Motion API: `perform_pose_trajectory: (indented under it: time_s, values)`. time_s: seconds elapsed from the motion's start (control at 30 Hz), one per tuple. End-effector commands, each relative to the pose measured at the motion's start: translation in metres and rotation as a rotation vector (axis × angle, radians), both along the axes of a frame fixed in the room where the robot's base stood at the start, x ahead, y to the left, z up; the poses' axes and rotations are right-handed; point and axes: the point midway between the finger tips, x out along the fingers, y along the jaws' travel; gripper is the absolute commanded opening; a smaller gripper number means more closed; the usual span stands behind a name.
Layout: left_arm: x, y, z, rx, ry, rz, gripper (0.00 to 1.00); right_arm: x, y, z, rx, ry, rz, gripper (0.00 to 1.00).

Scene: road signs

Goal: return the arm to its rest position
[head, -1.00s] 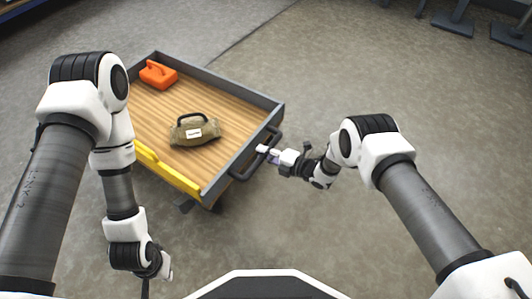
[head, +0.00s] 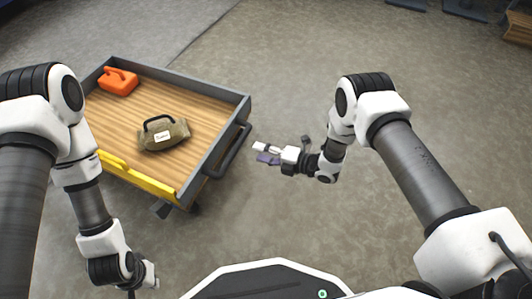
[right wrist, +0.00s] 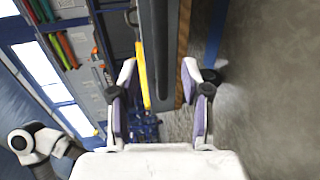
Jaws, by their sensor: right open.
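My right gripper (head: 262,152) is open and empty in the head view, in free air to the right of the cart's black handle (head: 228,152). A gap shows between the gripper and the handle. In the right wrist view its two fingers (right wrist: 160,105) stand apart with nothing held between them. My left arm hangs down at the left of the head view, with its gripper end (head: 150,276) low and partly hidden; its jaws cannot be made out.
The cart (head: 190,85) has a wooden deck and grey side walls. On it lie an orange can (head: 118,81) and a tan sandbag (head: 165,137); a yellow bar (head: 140,176) runs along the near side. Concrete floor (head: 290,60) is clear between cart and right arm.

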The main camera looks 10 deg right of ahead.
Motion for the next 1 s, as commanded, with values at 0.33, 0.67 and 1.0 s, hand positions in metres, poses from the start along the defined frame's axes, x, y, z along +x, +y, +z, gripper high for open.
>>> perform_pose_trajectory:
  time_s: [0.33,0.67,1.0]
  values:
    - [0.0,0.0,0.0,0.0,0.0,0.0,0.0,-0.01,-0.014,0.004,0.001,-0.002,0.001,0.47]
    - [0.0,0.0,0.001,0.0,0.0,0.0,0.0,-0.009,-0.014,0.006,0.001,-0.003,0.001,0.47]
    - [0.0,0.0,0.045,0.0,0.0,0.0,0.0,-0.042,-0.045,0.062,-0.002,0.364,-0.293,0.47]
